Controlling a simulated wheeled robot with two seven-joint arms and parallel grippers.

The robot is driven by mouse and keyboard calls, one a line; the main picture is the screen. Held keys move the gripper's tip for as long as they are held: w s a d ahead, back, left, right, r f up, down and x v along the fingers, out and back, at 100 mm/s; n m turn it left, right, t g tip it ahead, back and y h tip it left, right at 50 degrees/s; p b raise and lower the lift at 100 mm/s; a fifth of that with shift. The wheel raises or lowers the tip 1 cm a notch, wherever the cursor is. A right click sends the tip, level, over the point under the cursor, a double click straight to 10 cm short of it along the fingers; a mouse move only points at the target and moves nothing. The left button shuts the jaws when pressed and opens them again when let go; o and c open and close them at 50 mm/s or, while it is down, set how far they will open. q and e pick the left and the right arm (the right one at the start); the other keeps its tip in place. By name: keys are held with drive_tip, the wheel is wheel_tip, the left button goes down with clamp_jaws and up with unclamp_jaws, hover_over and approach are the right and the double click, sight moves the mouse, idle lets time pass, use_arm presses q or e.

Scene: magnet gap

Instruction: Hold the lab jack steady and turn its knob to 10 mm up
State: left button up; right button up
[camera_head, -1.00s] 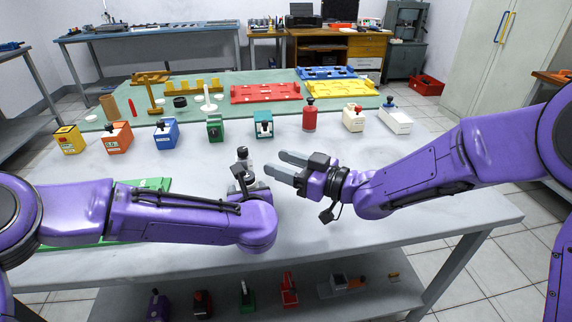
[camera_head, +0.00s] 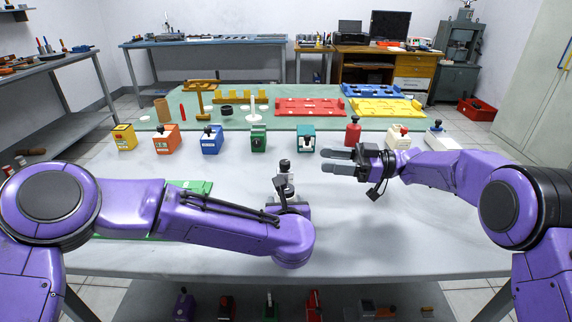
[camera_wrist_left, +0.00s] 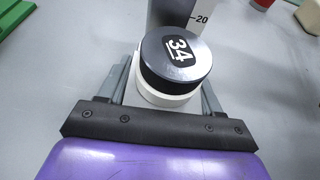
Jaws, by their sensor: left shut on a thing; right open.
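What I take for the lab jack (camera_head: 286,166) stands mid-table, dark on top with a pale part below; my left arm hides its lower part. My right gripper (camera_head: 325,160) is open and empty, just right of the jack, fingers pointing left.
Red (camera_head: 310,107) and yellow (camera_head: 387,108) trays lie on the green mat. The white tabletop (camera_head: 400,215) is clear at front right.

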sight(284, 162)
drive_tip(key=shift+n+g+h, duration=0.3)
drive_tip(key=shift+g, duration=0.5)
drive_tip(key=a, duration=0.7)
drive_tip(key=a+f, duration=0.1)
drive_tip(key=a, duration=0.3)
drive_tip(key=shift+s+a, duration=0.15)
drive_tip(key=shift+a, duration=0.1)
clamp_jaws()
